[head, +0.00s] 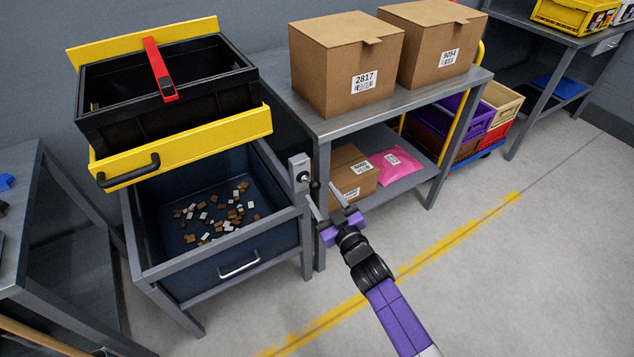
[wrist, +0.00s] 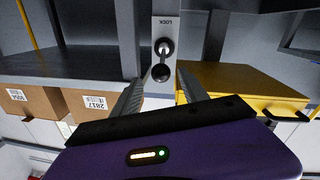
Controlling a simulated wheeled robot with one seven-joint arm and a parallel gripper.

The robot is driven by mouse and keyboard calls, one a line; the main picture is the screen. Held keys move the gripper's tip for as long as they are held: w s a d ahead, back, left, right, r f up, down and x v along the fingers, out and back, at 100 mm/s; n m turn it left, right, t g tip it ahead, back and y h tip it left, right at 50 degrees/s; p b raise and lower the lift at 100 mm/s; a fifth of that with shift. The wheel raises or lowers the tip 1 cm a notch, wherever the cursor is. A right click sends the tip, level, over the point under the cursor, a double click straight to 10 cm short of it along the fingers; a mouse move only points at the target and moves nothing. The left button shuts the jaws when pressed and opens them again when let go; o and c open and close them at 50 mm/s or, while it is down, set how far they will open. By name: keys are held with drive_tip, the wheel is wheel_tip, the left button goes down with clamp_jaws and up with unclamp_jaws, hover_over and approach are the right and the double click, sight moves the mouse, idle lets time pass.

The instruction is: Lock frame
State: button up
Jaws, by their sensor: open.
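A grey lock plate (head: 300,172) stands upright at the right front corner of the blue-grey bin stand. It also shows in the wrist view (wrist: 166,28), marked LOCK, with a lever ending in a black knob (wrist: 161,73). The yellow frame (head: 185,145) sits tilted above the stand around a black crate (head: 205,100). My gripper (head: 322,192) is just right of the lock plate. In the wrist view my gripper (wrist: 160,78) is open, one finger on each side of the knob. I cannot tell whether either finger touches it.
A grey table (head: 400,104) with two cardboard boxes (head: 345,70) stands right of the lock. Its lower shelf holds a carton (head: 350,172) and a pink parcel (head: 394,165). Another table (head: 18,190) is at left. The floor at right, with a yellow line (head: 440,247), is clear.

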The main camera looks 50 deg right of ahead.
sight(317, 190)
drive_tip(key=x, duration=0.4)
drive_tip(key=shift+w+d, duration=0.1)
drive_tip(key=shift+w, duration=0.3)
clamp_jaws()
